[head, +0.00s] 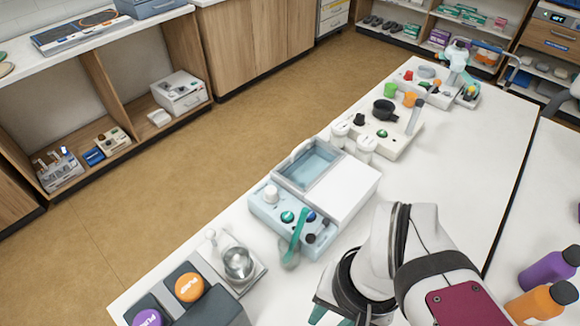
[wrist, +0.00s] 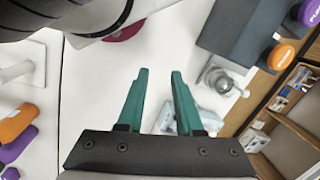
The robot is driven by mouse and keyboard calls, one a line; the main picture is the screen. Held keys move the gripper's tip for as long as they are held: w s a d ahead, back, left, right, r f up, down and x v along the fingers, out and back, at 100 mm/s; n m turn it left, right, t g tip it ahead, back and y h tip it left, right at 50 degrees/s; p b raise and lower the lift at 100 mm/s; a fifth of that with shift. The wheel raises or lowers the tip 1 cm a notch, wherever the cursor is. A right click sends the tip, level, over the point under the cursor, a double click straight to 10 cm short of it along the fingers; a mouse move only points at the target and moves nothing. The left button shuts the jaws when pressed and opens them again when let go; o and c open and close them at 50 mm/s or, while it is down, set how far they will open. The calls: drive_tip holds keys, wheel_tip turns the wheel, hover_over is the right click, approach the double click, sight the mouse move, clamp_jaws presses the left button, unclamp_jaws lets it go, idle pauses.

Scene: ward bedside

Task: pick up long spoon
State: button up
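A long teal-handled utensil (head: 299,232), which looks like the long spoon, leans across the front of a light blue station (head: 262,212) in the head view. Its pale lower end is close to the table. My gripper (head: 331,318) is at the bottom edge of the head view, nearer the camera than the utensil and apart from it. In the wrist view its two teal fingers (wrist: 158,75) are spread with nothing between the tips. Part of a light blue thing shows behind the fingers there; I cannot make out the spoon in that view.
A metal cup (head: 238,263) on a white base and a dark block with orange (head: 189,287) and purple knobs stand at left. White jars (head: 366,149) and a white station (head: 398,142) stand farther back. Bottles (head: 541,302) are at right. The table's right side is mostly bare.

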drive_tip(key=shift+c, duration=0.3)
wheel_tip(320, 180, up, 2)
drive_tip(key=m+h, duration=0.1)
drive_tip(key=m, duration=0.1)
hover_over(298, 228)
drive_tip(key=d, duration=0.1)
drive_tip(key=f, duration=1)
drive_tip(key=a+f, duration=0.1)
drive_tip(key=f, duration=0.4)
